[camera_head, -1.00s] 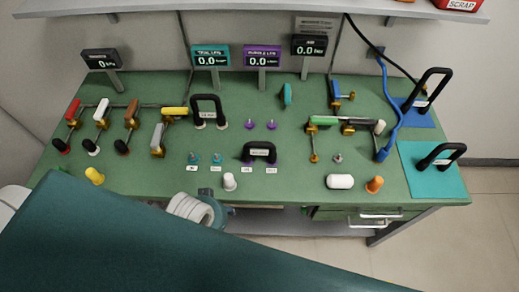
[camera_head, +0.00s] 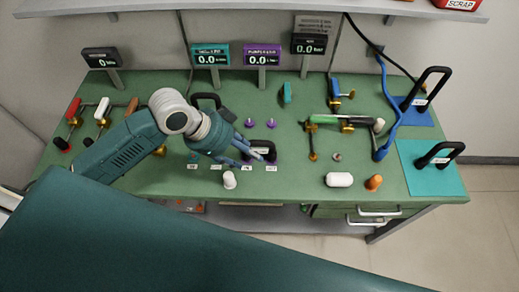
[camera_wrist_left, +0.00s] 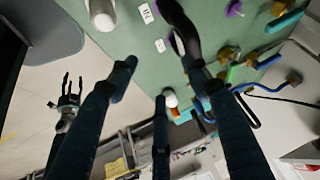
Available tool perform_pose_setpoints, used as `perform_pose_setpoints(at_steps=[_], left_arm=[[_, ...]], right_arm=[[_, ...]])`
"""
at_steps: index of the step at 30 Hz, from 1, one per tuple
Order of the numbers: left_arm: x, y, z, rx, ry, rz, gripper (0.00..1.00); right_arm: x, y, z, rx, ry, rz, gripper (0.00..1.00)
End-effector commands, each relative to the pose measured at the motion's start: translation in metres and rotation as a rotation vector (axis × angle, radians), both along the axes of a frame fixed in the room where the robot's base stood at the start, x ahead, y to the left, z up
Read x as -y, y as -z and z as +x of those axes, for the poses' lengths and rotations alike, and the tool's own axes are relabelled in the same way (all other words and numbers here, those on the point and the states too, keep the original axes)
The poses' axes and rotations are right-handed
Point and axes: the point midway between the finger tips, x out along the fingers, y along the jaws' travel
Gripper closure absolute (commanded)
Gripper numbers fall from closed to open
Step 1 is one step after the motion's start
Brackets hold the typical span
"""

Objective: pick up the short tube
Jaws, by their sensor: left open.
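A short black U-shaped tube (camera_head: 262,148) with a white label stands on purple fittings at the middle front of the green bench. A black curved tube also shows in the left wrist view (camera_wrist_left: 182,28). My left gripper (camera_head: 256,157) has its fingers at the left side of this tube and partly covers it. Its dark fingers (camera_wrist_left: 158,78) are spread with nothing between them; I cannot tell whether one touches the tube. My right gripper (camera_wrist_left: 68,92) shows in the left wrist view, away from the bench, fingers apart and empty.
Other black U-shaped tubes stand on the blue mat (camera_head: 423,117), on the teal mat (camera_head: 420,183) and behind my left wrist. A white cap (camera_head: 229,180), a white capsule (camera_head: 339,180) and an orange plug (camera_head: 374,183) line the front. Valves stand on both sides.

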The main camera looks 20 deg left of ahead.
Motion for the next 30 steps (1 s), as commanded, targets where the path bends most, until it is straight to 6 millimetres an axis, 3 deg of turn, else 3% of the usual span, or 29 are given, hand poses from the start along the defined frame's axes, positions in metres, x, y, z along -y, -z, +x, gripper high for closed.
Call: perform_pose_setpoints(at_steps=[1,3,7,20,30], left_arm=[[-0.014,-0.013,0.015,0.019,0.032,0.013,0.51],[-0.024,-0.025,0.025,0.030,0.065,0.007,0.51],[-0.030,-0.035,0.034,0.039,0.091,-0.003,0.51],[-0.006,0.007,0.050,0.039,0.094,-0.006,0.51],[0.018,0.040,0.066,0.037,0.091,-0.006,0.51]], right_arm=[[0.000,0.000,0.000,-0.001,0.000,0.000,0.50],[0.000,0.000,0.000,-0.001,0.000,0.000,0.50],[0.000,-0.001,0.000,-0.001,0.000,0.000,0.50],[0.000,-0.013,-0.001,-0.002,0.000,0.000,0.50],[0.000,-0.034,-0.001,-0.002,-0.001,0.000,0.50]])
